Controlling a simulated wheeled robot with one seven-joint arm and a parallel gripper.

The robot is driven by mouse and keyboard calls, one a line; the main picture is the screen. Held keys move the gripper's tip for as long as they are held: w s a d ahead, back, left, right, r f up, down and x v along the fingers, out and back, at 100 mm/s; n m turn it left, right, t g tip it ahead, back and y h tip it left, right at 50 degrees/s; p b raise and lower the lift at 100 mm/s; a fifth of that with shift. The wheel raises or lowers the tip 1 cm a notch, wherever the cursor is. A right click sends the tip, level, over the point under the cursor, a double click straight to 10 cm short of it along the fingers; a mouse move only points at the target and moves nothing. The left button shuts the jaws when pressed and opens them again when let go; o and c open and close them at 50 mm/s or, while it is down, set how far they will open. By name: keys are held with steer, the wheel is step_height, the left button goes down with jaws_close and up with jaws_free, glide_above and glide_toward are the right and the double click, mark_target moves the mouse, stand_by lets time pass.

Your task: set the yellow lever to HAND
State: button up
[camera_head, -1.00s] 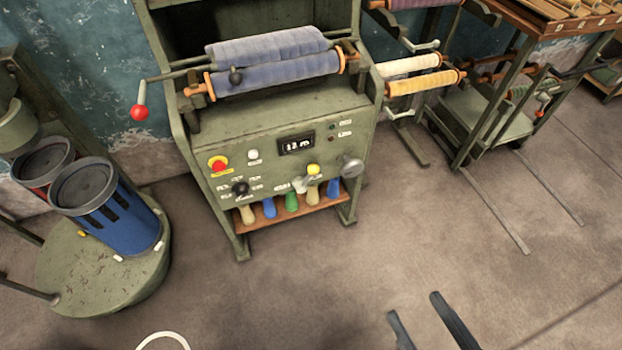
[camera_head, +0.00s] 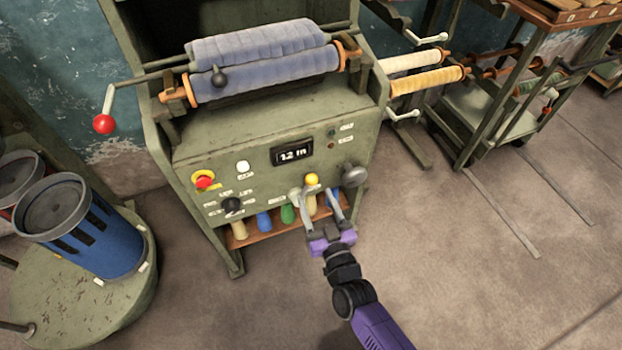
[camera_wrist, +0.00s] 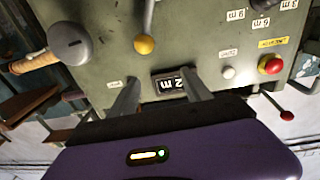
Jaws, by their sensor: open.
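The yellow lever (camera_head: 312,180) has a round yellow knob and sits at the lower right of the green machine's front panel (camera_head: 265,182). In the wrist view the panel appears turned over, and the yellow lever (camera_wrist: 145,44) shows its knob at the end of a grey stem, pointing toward the display side. My gripper (camera_head: 315,196) is open and empty in front of the lever. In the wrist view my gripper's fingers (camera_wrist: 158,84) are spread near the display, with the knob beyond them and no visible contact. The small lever labels are unreadable.
A display (camera_head: 292,154), red stop button (camera_head: 204,181), black knob (camera_head: 232,205) and grey round knob (camera_head: 354,175) share the panel. A blue bin (camera_head: 95,235) stands left.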

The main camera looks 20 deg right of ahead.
glide_toward(313, 185)
steer(key=w, duration=0.2)
steer(key=shift+n+g+h, duration=0.3)
steer(key=shift+h, duration=0.1)
steer(key=w, duration=0.5)
steer(key=w+b, duration=0.1)
steer(key=w, duration=0.2)
steer(key=shift+w+d+r, duration=0.15)
steer(key=shift+d+r, duration=0.05)
steer(key=shift+d, duration=0.15)
jaws_close()
stand_by(0.4)
